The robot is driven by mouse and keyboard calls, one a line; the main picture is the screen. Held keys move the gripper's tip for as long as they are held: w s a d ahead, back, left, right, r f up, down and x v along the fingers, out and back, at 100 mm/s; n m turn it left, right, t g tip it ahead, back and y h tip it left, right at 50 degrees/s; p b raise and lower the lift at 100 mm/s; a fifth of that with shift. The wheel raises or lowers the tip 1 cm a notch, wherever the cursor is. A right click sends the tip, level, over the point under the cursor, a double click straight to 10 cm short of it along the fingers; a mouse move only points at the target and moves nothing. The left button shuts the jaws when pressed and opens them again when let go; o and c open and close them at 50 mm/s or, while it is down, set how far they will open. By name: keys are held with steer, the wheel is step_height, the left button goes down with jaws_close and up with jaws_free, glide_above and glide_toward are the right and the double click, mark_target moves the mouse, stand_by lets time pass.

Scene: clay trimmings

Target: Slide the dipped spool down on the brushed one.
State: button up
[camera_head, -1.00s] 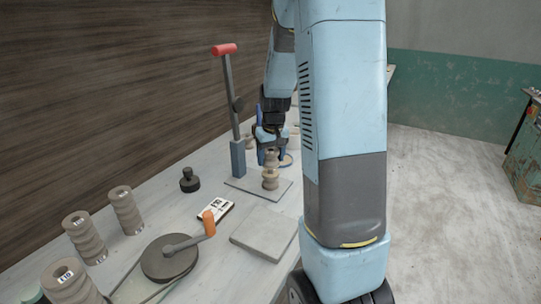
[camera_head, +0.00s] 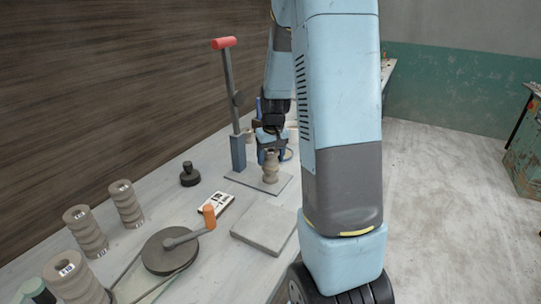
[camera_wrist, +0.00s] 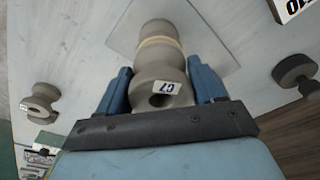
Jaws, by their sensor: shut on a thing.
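My gripper (camera_wrist: 162,88) is shut on a grey-brown ribbed spool labelled C7 (camera_wrist: 160,72), with its open hole facing the wrist camera. Below it in the same line is a second spool (camera_wrist: 158,28). A pale band (camera_wrist: 160,42) rings the clay where the two bodies come together; I see no gap there, but cannot tell whether they are fully seated. In the head view the lower spool (camera_head: 270,177) stands upright on a thin grey plate (camera_head: 252,183), and my gripper (camera_head: 271,150) hides much of the upper one.
A red-handled lever post (camera_head: 232,100) stands close left of the spools. A dark knobbed weight (camera_head: 190,175), a label card (camera_head: 215,210), a square slab (camera_head: 264,229), a crank wheel (camera_head: 168,252) and several labelled spools (camera_head: 127,205) occupy the bench nearer the camera.

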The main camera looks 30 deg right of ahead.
steer(key=shift+f, duration=0.3)
stand_by(0.5)
steer(key=o, duration=1.3)
step_height(320, 180, up, 13)
steer(key=s, duration=0.2)
steer(key=s+a+r+t, duration=0.1)
steer(key=s+a+r, duration=0.2)
steer(key=s, duration=0.4)
steer(key=s+a+r+t, duration=0.1)
steer(key=s+a+r, duration=0.2)
steer(key=s+a, duration=0.2)
steer(key=s+a+r+t, duration=0.2)
steer(key=s+a, duration=0.3)
steer(key=s, duration=0.6)
steer(key=shift+s+r+n, duration=0.2)
steer(key=shift+r+n, duration=0.2)
steer(key=shift+r, duration=0.1)
